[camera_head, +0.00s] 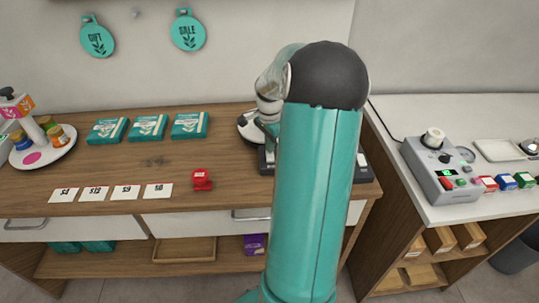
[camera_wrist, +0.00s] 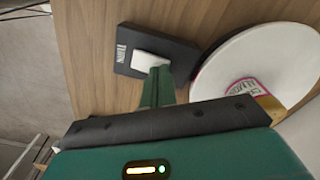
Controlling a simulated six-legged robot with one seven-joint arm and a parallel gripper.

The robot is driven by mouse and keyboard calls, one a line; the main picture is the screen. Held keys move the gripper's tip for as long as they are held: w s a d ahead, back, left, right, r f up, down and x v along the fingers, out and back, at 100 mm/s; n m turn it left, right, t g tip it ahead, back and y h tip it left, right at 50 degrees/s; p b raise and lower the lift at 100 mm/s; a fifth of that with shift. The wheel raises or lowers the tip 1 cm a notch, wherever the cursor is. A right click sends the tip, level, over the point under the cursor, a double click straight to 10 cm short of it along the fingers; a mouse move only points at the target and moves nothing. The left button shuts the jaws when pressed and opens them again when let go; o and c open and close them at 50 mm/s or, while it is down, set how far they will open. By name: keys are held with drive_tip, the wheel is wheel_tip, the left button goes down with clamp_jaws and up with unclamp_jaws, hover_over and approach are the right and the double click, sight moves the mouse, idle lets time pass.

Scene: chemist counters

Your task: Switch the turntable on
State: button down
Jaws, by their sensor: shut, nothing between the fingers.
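In the wrist view a white round disc (camera_wrist: 285,45) with a pink-edged label lies at the right on the wooden counter. Beside it is a flat black box (camera_wrist: 190,53) with a white key or switch (camera_wrist: 148,60) and small white lettering. My gripper (camera_wrist: 160,72) is shut and empty. Its green fingertips overlap the lower right of the white key; whether they press it I cannot tell. In the head view my arm hides the gripper and most of this spot. Part of a dark and white round thing (camera_head: 247,130) shows left of the arm.
A white round stand with jars (camera_head: 60,155) is at the far left. Teal boxes (camera_head: 148,128), price cards (camera_head: 125,192) and a red item (camera_head: 202,180) lie on the wooden counter (camera_head: 225,160). A grey device (camera_head: 440,170) stands on the right counter.

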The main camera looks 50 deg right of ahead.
drive_tip(key=shift+f, duration=0.4)
drive_tip(key=shift+r, duration=3.55)
drive_tip(key=w+a+r+n+t+h, duration=0.1)
drive_tip(key=a+r+n, duration=0.4)
drive_tip(key=a, duration=0.6)
drive_tip(key=w+a+r+n+t+h, duration=0.15)
drive_tip(key=a+r+n, duration=0.35)
drive_tip(key=a, duration=0.7)
drive_tip(key=s+a+n+t+y, duration=0.1)
drive_tip(key=s+a+n, duration=0.4)
drive_tip(key=a, duration=0.4)
drive_tip(key=s+a+n+t+y, duration=0.1)
drive_tip(key=s+a+n+t, duration=0.1)
drive_tip(key=s+a+n, duration=0.3)
drive_tip(key=a+n, duration=0.1)
drive_tip(key=a, duration=0.3)
drive_tip(key=shift+a+r+n, duration=0.2)
drive_tip(key=shift+r+n, duration=0.05)
drive_tip(key=shift+n, duration=0.15)
